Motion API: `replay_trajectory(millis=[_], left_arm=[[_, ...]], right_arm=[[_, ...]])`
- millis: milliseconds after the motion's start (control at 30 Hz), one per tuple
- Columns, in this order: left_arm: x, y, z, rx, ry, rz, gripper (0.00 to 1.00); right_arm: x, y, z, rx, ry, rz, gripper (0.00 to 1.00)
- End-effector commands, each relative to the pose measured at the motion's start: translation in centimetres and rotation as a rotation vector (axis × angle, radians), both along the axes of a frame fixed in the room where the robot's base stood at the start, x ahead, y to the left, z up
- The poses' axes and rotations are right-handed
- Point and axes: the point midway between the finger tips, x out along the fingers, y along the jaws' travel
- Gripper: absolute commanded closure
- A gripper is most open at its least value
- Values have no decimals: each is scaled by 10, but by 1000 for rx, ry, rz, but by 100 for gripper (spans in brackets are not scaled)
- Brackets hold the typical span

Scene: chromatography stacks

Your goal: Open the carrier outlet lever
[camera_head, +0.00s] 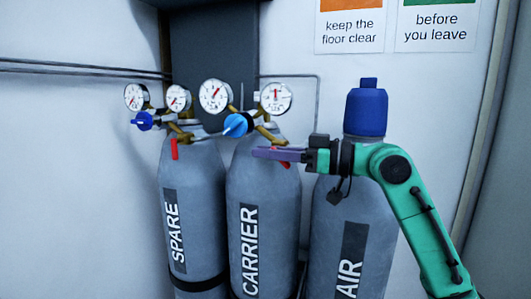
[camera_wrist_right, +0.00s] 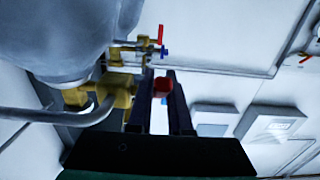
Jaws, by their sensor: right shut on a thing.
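The CARRIER cylinder (camera_head: 262,200) stands in the middle of the head view, with two gauges and a blue knob (camera_head: 236,125) above it. Its red outlet lever (camera_head: 285,164) is mostly hidden behind my right gripper (camera_head: 258,153), whose purple fingers point left across the cylinder's top. In the right wrist view, the red lever (camera_wrist_right: 163,86) sits between the two dark fingers of the right gripper (camera_wrist_right: 162,80), which is shut on it, beside brass fittings (camera_wrist_right: 117,92). My left gripper is in neither view.
The SPARE cylinder (camera_head: 192,195) stands to the left, with its own red lever (camera_head: 174,149) hanging down. The AIR cylinder (camera_head: 330,235), with a blue cap (camera_head: 367,108), stands to the right behind my right arm. A wall is close behind.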

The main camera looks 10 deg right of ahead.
Motion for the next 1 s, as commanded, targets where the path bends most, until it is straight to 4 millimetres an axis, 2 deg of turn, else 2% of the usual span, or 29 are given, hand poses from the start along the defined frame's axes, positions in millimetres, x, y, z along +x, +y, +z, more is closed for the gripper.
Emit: replay_trajectory(millis=[100, 133, 167, 467, 567, 767, 1000], left_arm=[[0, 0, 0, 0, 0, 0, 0], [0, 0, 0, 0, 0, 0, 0], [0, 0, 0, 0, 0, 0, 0], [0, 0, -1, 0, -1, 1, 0], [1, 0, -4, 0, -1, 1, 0], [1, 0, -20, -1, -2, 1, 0], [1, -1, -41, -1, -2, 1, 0]], right_arm=[[0, -1, 0, -2, 0, -2, 100], [0, -1, 0, -2, 0, -2, 75], [0, -1, 0, -2, 0, -2, 70], [0, -1, 0, -1, 1, -1, 70], [-3, -7, -2, 0, 0, -2, 70], [-21, -35, -4, 0, -1, -4, 70], [-52, -85, -5, 2, -1, -6, 70]])
